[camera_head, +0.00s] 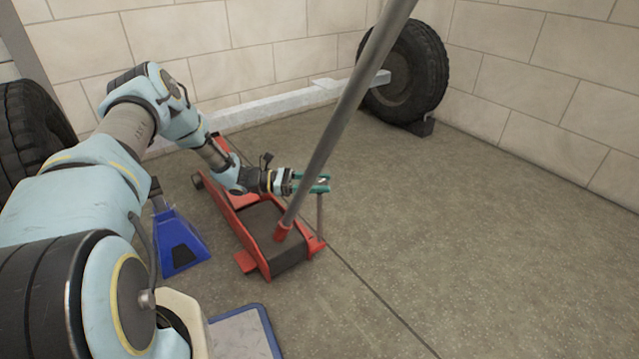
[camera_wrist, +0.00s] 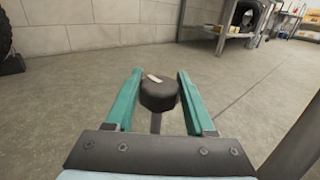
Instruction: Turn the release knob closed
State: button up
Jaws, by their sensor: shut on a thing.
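The release knob (camera_wrist: 158,97) is a round black cap with a white mark on top, on a thin upright stem. In the wrist view my gripper (camera_wrist: 160,76) has its teal fingers on either side of the knob, shut on it. In the head view my gripper (camera_head: 313,183) is at the top of the thin grey stem (camera_head: 319,214) at the near right end of the red floor jack (camera_head: 225,207). The knob is mostly hidden by the fingers there.
The jack's long grey handle (camera_head: 343,107) rises steeply close to my gripper. A blue jack stand (camera_head: 180,243) is left of the jack. A blue-edged grey plate (camera_head: 243,335) lies in front. A grey axle beam (camera_head: 270,111) and tire (camera_head: 427,75) are behind. The floor to the right is clear.

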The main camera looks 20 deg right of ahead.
grip_shut()
jog(key=shift+f+m+g+y+b, duration=0.2)
jog(key=shift+m+g+y+b, duration=0.1)
jog(key=shift+m+g+b, duration=0.3)
jog(key=shift+r+g+y+b, duration=0.15)
jog(key=shift+g+y+b, duration=0.15)
jog(key=shift+g, duration=0.2)
jog(key=o, duration=0.8)
grip_release()
jog(key=p+v, duration=0.2)
jog(key=v, duration=0.8)
jog(key=shift+w+a, duration=0.25)
jog(key=shift+a, duration=0.1)
jog(key=shift+r+p, duration=0.15)
jog(key=shift+p, duration=0.15)
